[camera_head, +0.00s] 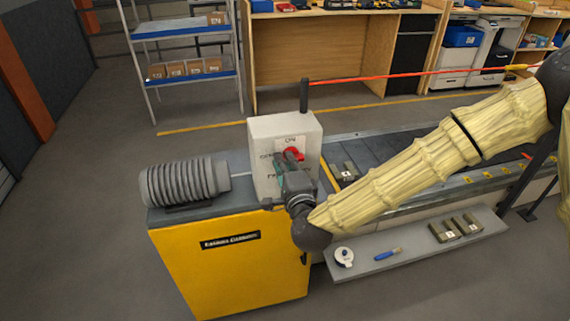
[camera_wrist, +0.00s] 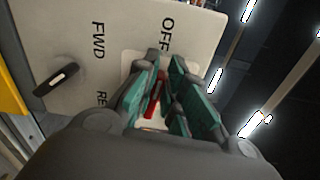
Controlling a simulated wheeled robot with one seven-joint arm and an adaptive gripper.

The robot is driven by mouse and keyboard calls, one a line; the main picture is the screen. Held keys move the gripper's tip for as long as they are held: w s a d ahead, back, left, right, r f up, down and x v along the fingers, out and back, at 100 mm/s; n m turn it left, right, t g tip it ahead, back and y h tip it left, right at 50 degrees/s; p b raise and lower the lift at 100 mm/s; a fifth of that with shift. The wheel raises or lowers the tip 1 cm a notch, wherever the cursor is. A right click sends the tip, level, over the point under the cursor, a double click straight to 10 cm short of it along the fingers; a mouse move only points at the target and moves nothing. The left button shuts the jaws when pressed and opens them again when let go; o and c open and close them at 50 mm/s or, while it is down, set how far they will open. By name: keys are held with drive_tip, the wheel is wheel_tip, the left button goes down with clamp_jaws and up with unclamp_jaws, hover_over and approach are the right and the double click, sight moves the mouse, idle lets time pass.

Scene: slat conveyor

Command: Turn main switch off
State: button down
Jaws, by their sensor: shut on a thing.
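The main switch (camera_head: 294,154) is a red rotary handle on the front of a light grey control box (camera_head: 261,133). The box stands on a yellow cabinet. My gripper (camera_head: 289,163) reaches the box from the front right with its fingers at the handle. In the wrist view the red handle (camera_wrist: 152,108) sits between the teal finger pads of my gripper (camera_wrist: 163,84), which is shut on it. The "OFF" label shows just beyond the fingers in that view. The fingers hide much of the handle, so its exact turn position is hard to tell.
A black selector knob (camera_wrist: 56,79) is on the same panel, near "FWD". A ribbed grey motor (camera_head: 185,183) lies left of the box. The conveyor (camera_head: 400,152) runs behind my arm. A low shelf (camera_head: 400,258) holds a tape roll, a blue-handled tool and metal blocks.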

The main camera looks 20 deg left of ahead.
drive_tip(key=shift+f+n, duration=0.15)
drive_tip(key=shift+n, duration=0.45)
drive_tip(key=c, duration=1.5)
unclamp_jaws()
drive_tip(key=v, duration=1.2)
